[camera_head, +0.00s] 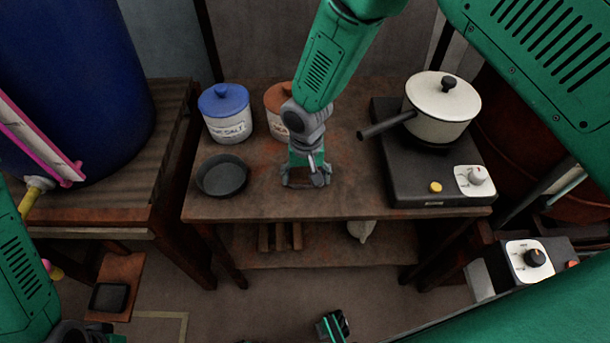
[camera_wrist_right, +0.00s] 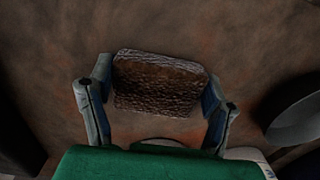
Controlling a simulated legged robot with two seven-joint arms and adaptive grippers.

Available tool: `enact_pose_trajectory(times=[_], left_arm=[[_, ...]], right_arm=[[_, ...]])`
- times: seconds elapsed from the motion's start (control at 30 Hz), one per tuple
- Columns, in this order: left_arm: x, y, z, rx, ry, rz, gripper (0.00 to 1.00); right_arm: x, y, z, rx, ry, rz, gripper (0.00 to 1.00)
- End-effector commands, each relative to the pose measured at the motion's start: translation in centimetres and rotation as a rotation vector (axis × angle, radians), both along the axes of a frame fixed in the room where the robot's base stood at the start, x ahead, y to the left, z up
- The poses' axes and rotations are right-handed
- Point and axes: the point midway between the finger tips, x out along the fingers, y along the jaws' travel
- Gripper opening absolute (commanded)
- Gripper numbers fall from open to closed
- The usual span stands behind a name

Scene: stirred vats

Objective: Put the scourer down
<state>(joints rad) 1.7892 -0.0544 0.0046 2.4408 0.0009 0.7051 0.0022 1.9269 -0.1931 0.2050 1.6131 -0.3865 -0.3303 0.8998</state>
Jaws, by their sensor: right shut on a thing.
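My right gripper (camera_head: 305,182) reaches down over the brown worktable (camera_head: 345,205), between the dark bowl and the black hob. In the right wrist view the scourer (camera_wrist_right: 158,84), a dark brown rough-textured pad, sits between the two fingers of the right gripper (camera_wrist_right: 155,95), which is shut on it. The worktable's brown surface shows behind it. The scourer is close above or on that surface; I cannot tell whether it touches. In the head view the gripper mostly hides it. My left arm shows at the lower left edge, but its fingers are out of view.
A dark round bowl (camera_head: 222,176) stands left of the gripper. A blue-lidded salt jar (camera_head: 226,116) and an orange-brown lidded jar (camera_head: 279,108) stand behind. A cream lidded pot (camera_head: 443,110) sits on the black hob (camera_head: 425,180), its handle pointing left. The front strip of tabletop is bare.

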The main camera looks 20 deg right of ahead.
Motion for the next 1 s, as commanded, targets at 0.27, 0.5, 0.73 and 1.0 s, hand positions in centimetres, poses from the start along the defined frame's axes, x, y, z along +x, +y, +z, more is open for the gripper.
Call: enact_pose_trajectory(times=[0.27,0.5,0.73,1.0], left_arm=[[0.0,0.0,0.0,0.000,0.000,0.000,0.34],[0.0,0.0,0.2,0.000,0.000,0.000,0.34],[0.0,0.0,0.6,0.000,0.000,0.000,0.34],[0.0,0.0,1.0,0.000,0.000,0.000,0.34]], right_arm=[[0.0,0.2,0.0,-0.002,0.001,0.002,0.93],[0.1,0.2,1.2,-0.002,-0.001,0.001,0.93],[0.1,0.0,6.0,-0.001,-0.004,-0.001,0.93],[0.1,0.2,10.8,-0.002,-0.002,0.001,0.93]])
